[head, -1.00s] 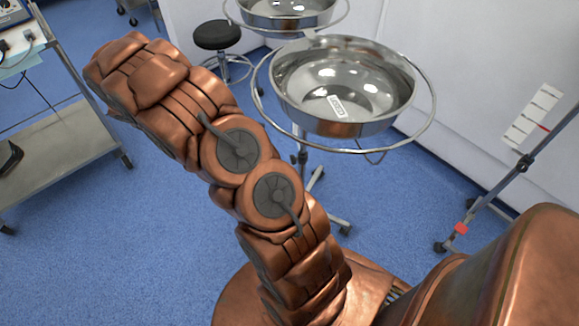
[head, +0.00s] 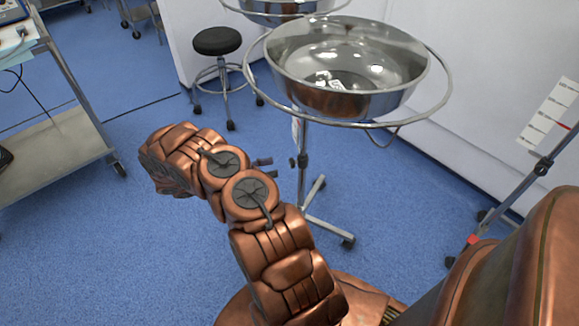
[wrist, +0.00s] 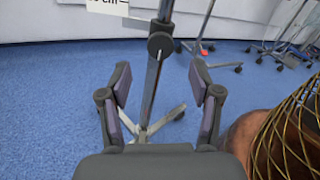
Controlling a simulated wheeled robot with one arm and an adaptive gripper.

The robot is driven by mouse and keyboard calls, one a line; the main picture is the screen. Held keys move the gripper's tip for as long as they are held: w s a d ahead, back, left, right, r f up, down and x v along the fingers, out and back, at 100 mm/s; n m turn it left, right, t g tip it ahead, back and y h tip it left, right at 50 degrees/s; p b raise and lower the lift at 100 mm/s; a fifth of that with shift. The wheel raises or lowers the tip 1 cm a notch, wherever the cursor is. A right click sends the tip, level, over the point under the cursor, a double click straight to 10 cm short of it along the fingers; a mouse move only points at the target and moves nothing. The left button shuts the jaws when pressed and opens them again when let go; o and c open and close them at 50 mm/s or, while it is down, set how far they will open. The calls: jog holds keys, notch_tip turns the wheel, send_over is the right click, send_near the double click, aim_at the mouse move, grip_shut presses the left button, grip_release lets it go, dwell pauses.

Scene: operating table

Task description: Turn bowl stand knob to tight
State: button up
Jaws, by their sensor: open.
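The bowl stand's dark round knob (wrist: 161,45) sits on its grey pole (wrist: 151,90) in the wrist view, with a pale line on its face. My gripper (wrist: 160,76) is open and empty. Its two fingers stand left and right of the pole, with the knob beyond and slightly above the fingertips, apart from them. In the head view the stand holds a shiny steel bowl (head: 345,65) in a ring. The dark knob collar (head: 303,160) shows on the pole below. My gripper's fingertips (head: 263,167) show just left of the pole, partly hidden by my arm.
A second bowl (head: 280,12) stands behind. A black stool (head: 216,42) is at the back, and a steel trolley (head: 50,155) at the left. Another pole with a clamp (head: 543,165) is at the right. A white scale label (wrist: 108,7) hangs near the knob. Blue floor lies open around the stand.

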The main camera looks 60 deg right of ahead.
aim_at(290, 163)
jog(key=shift+b+x, duration=0.75)
jog(key=shift+x, duration=3.1)
jog(key=shift+c, duration=0.3)
jog(key=c, duration=1.1)
jog(key=shift+f+m+b, duration=0.1)
jog(key=shift+m+b, duration=0.55)
jog(key=shift+m, duration=0.85)
jog(key=o, duration=1.2)
jog(key=shift+a, duration=0.1)
jog(key=shift+c, duration=0.2)
